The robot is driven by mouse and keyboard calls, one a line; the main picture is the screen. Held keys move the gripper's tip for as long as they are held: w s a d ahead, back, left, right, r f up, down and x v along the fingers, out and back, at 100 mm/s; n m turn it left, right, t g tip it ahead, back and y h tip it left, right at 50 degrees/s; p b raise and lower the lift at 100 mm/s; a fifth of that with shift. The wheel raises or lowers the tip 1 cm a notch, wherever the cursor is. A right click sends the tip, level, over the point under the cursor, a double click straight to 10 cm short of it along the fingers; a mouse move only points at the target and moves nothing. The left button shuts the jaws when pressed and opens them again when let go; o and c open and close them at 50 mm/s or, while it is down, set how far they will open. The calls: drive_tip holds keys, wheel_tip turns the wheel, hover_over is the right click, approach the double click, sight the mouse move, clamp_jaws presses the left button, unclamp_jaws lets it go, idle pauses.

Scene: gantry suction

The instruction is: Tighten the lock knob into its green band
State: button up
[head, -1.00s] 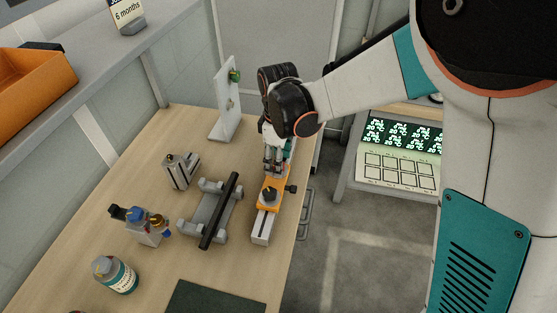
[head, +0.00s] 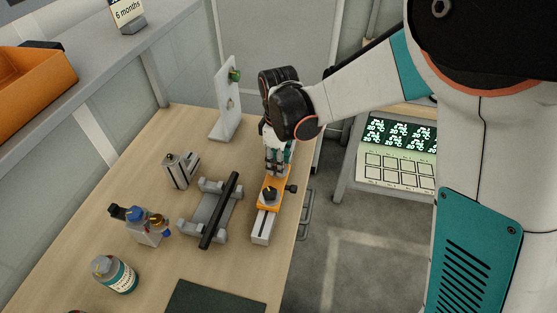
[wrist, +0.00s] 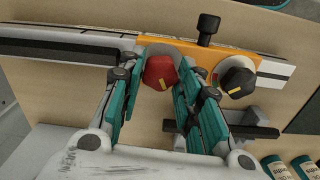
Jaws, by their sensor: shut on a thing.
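My gripper (wrist: 164,66) is shut on a red knob (wrist: 160,73) with a yellow mark, its teal-padded fingers on either side. The red knob sits on an orange carriage (wrist: 215,58) on a grey rail. Its own surround is mostly hidden by the fingers, and no green band shows clearly there. A black knob (wrist: 238,82) with a yellow mark stands beside it on a pale dial with small coloured arcs. In the head view my gripper (head: 276,172) points down at the far end of the carriage, beyond the black knob (head: 270,194); the red knob is hidden.
A black side screw (head: 291,188) sticks out from the carriage towards the table edge. A grey stand with a black bar (head: 221,210) lies close on the left. An upright white plate (head: 227,100) stands behind. Small bottles (head: 115,274) stand at front left.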

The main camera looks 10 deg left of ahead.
drive_tip(key=shift+m, duration=0.3)
drive_tip(key=m, duration=0.3)
drive_tip(key=shift+m, duration=2.5)
drive_tip(key=o, duration=1.1)
wheel_tip(320, 180, up, 12)
